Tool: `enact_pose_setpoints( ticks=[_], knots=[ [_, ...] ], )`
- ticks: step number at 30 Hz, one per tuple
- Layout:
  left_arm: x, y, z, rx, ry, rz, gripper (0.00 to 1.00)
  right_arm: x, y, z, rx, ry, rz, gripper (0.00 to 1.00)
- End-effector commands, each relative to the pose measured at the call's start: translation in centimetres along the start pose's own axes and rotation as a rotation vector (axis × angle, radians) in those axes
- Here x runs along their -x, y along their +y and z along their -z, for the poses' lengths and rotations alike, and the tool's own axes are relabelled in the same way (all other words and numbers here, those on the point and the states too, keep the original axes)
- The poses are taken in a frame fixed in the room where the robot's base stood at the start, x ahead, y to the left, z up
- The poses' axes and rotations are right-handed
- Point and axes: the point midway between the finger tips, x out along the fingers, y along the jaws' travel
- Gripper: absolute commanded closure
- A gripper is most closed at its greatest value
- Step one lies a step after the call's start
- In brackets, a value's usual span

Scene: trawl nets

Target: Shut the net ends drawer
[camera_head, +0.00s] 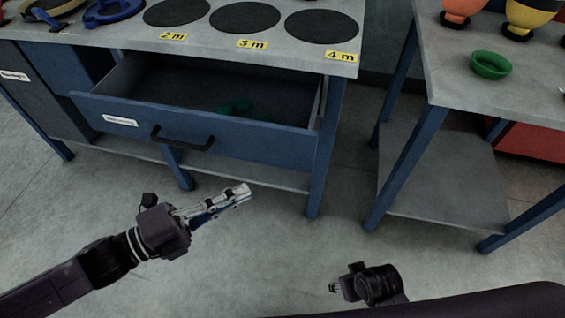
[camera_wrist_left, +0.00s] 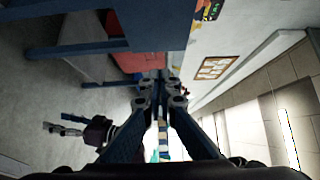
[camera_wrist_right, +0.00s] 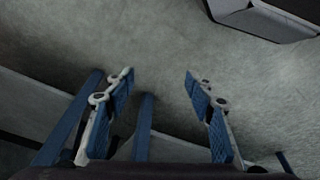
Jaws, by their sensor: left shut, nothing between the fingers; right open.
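The net ends drawer (camera_head: 200,125) is a blue-fronted drawer standing open under the grey bench top in the head view. It has a black bar handle (camera_head: 182,141) and a white label (camera_head: 120,120). Some green pieces (camera_head: 236,105) lie inside it. My left gripper (camera_head: 243,191) is shut and empty, in front of and below the drawer front, apart from it. Its shut fingers also show in the left wrist view (camera_wrist_left: 162,82). My right gripper (camera_wrist_right: 158,85) is open and empty in the right wrist view; its fingers are barely visible in the head view at the bottom.
The bench top (camera_head: 290,58) carries black discs marked 2 m, 3 m and 4 m. A second table (camera_head: 440,90) on the right holds a green bowl (camera_head: 490,65) and orange and yellow items. Blue table legs stand near the drawer. The floor in front is clear.

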Motion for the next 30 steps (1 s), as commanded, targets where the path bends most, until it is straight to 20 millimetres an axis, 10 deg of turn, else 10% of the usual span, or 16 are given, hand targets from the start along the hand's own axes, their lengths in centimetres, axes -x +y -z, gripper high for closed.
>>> enact_pose_setpoints(
  ticks=[16, 30],
  knots=[
    [-8.9, -0.2, 0.0, -0.001, 0.002, 0.004, 1.0, 0.3, 0.0, 0.1, 0.0, 0.0, 0.0, 0.5],
    [-11.2, 0.1, -2.8, 0.001, 0.0, -0.001, 1.0, 1.4, 0.0, 0.8, -0.001, 0.013, 0.0, 0.5]
  ],
)
